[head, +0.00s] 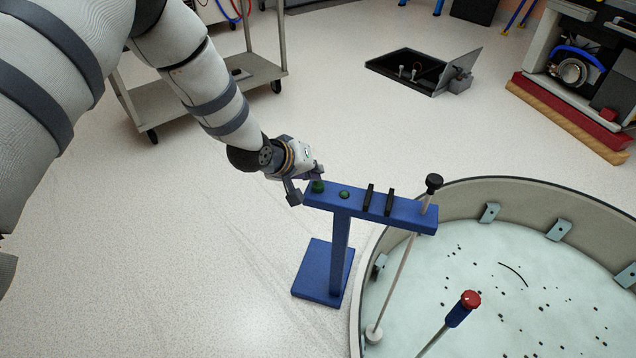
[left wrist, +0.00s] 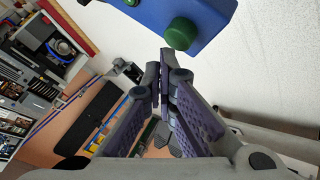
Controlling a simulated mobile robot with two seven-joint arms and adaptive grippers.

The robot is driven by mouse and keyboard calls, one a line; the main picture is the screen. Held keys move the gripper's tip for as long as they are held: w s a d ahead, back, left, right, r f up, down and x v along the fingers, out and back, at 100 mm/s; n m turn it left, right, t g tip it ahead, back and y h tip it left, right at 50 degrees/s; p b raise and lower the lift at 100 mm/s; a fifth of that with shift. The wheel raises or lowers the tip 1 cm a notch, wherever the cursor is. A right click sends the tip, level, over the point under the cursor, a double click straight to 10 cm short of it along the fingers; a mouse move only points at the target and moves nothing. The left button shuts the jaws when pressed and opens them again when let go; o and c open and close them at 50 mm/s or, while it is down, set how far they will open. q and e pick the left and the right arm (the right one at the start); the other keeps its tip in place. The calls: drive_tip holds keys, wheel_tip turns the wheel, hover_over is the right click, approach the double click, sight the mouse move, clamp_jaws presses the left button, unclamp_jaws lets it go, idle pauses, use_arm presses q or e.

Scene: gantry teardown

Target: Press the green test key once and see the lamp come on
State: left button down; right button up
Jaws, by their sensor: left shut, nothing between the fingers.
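The green test key (head: 318,187) is a round green button at the left end of the crossbar of a blue stand (head: 341,240). It shows large in the left wrist view (left wrist: 181,33). A smaller green dome, seemingly the lamp (head: 345,195), sits just right of it; I cannot tell whether it is lit. My left gripper (head: 296,195) is at the bar's left end, close beside the key. In the left wrist view its fingers (left wrist: 162,62) are shut and empty, with the tips just short of the key; contact is unclear. My right gripper is out of view.
Two black upright pieces (head: 378,201) and a black-knobbed rod (head: 434,183) are farther right on the bar. A large round tub (head: 500,200) with a red-topped tool (head: 470,299) stands at right. A grey cart (head: 190,98) is behind my left arm. The floor left of the stand is clear.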

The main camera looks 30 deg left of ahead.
sight(315, 183)
use_arm(q)
drive_tip(key=shift+f, duration=0.2)
drive_tip(key=shift+f, duration=0.55)
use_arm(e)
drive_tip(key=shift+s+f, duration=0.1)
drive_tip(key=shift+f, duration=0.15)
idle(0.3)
use_arm(q)
drive_tip(key=shift+r, duration=0.1)
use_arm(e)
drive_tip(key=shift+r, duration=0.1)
use_arm(q)
drive_tip(key=shift+r+p, duration=0.55)
drive_tip(key=shift+r, duration=0.3)
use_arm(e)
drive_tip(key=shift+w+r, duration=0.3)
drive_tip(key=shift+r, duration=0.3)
use_arm(q)
wheel_tip(315, 183, up, 5)
drive_tip(key=p, duration=0.4)
drive_tip(key=shift+r, duration=0.15)
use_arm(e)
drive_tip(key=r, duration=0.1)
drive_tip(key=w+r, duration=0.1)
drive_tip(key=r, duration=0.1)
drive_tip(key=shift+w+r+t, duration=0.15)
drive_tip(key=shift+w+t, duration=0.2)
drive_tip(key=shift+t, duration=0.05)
